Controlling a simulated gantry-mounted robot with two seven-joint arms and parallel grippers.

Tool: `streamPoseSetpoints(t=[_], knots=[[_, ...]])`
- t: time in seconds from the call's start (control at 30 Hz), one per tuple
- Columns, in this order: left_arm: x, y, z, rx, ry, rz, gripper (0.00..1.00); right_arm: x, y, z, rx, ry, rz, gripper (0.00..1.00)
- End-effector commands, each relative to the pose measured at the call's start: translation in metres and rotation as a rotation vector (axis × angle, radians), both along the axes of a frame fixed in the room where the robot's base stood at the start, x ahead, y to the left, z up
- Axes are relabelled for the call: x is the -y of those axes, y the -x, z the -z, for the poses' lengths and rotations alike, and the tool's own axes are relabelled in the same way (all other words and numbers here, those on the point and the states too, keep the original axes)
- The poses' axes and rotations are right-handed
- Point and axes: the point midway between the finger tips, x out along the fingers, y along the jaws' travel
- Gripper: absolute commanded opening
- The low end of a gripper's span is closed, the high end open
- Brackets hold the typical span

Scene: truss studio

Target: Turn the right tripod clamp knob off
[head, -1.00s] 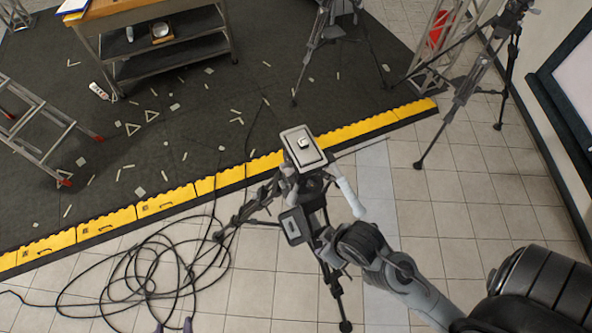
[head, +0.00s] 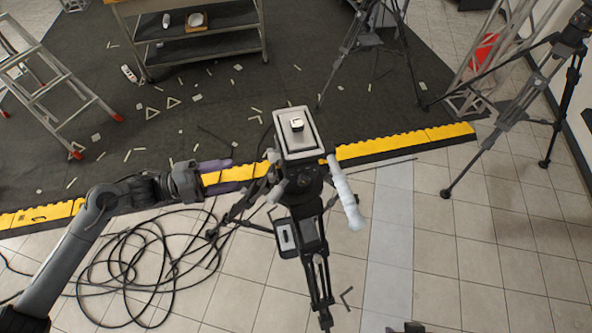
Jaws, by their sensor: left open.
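A black tripod (head: 306,185) stands upright in the middle of the head view, with a pale square plate (head: 299,135) on top. A light grey handle (head: 344,190) slants down at its right side. Small pale knob-like parts (head: 272,156) show at the left of its head; I cannot tell which one is the clamp knob. My left gripper (head: 238,175) is open, its purple fingers pointing right toward the tripod's left side. The fingers appear empty and a little apart from the tripod head.
A coiled black cable (head: 150,265) lies on the tiles below my left arm. A yellow edge strip (head: 405,143) borders the dark mat (head: 215,105). Another tripod (head: 560,90) stands at right. A stepladder (head: 50,85) and a workbench (head: 190,45) stand behind.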

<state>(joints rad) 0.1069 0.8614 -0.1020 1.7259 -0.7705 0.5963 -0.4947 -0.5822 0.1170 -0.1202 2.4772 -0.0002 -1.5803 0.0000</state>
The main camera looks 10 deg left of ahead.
Motion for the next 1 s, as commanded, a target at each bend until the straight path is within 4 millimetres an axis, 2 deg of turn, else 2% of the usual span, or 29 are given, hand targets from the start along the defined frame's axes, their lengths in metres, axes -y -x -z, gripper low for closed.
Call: streamPoseSetpoints(t=[0.03, 0.07, 0.27, 0.8, 1.0], knots=[[-0.004, -0.005, 0.0, 0.024, -0.016, -0.002, 0.54, 0.0, -0.001, 0.011, 0.003, -0.002, 0.001, 0.43], [-0.006, -0.008, -0.003, 0.035, -0.022, -0.002, 0.54, -0.001, -0.001, 0.013, 0.004, -0.002, 0.001, 0.43], [-0.001, -0.017, -0.015, 0.068, -0.027, -0.003, 0.54, -0.001, -0.002, 0.015, 0.007, -0.002, 0.0, 0.43], [0.069, -0.052, -0.018, 0.069, -0.026, -0.003, 0.54, 0.001, -0.002, -0.004, 0.008, 0.004, -0.004, 0.43], [0.085, -0.06, -0.016, 0.068, -0.026, -0.004, 0.54, 0.002, -0.001, -0.007, 0.006, 0.007, -0.005, 0.43]])
